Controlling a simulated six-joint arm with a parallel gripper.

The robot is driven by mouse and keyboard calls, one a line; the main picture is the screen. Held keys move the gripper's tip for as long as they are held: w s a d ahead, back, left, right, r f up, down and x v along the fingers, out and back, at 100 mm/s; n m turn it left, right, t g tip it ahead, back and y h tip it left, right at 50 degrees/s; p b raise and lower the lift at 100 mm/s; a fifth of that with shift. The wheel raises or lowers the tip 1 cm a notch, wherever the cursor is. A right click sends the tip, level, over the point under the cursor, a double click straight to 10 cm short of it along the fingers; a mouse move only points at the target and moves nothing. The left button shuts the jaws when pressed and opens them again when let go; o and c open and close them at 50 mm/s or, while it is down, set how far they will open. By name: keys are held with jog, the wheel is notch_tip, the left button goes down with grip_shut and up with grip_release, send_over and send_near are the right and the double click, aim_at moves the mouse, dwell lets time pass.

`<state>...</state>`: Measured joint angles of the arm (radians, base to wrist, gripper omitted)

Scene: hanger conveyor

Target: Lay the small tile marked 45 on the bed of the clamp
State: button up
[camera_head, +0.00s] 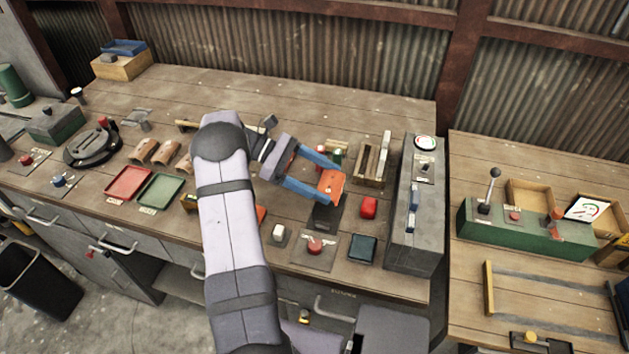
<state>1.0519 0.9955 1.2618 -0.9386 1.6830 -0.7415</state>
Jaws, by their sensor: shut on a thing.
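My gripper (330,184), with two blue fingers, reaches right from the end of my arm over the front middle of the bench. It is shut on an orange tile (331,187), which sits between the fingertips. I cannot read a 45 on it from here. A dark block (325,217) stands just below the tile in the picture. I cannot tell whether this block is the clamp, or whether the tile touches it. Another orange piece (261,214) shows partly beside my arm, which hides the rest.
A red block (369,207), a red button panel (315,247) and a dark green tile (362,248) lie close to my gripper. A wooden rack (372,167) stands behind. A tall grey console (415,230) bounds the right. The rear bench is mostly clear.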

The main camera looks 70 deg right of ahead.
jog(key=shift+f, duration=0.2)
jog(key=b, duration=0.5)
send_over(322, 206)
notch_tip(322, 206, down, 5)
jog(key=shift+d+r, duration=0.1)
jog(key=shift+f, duration=0.8)
jog(key=shift+f, duration=0.1)
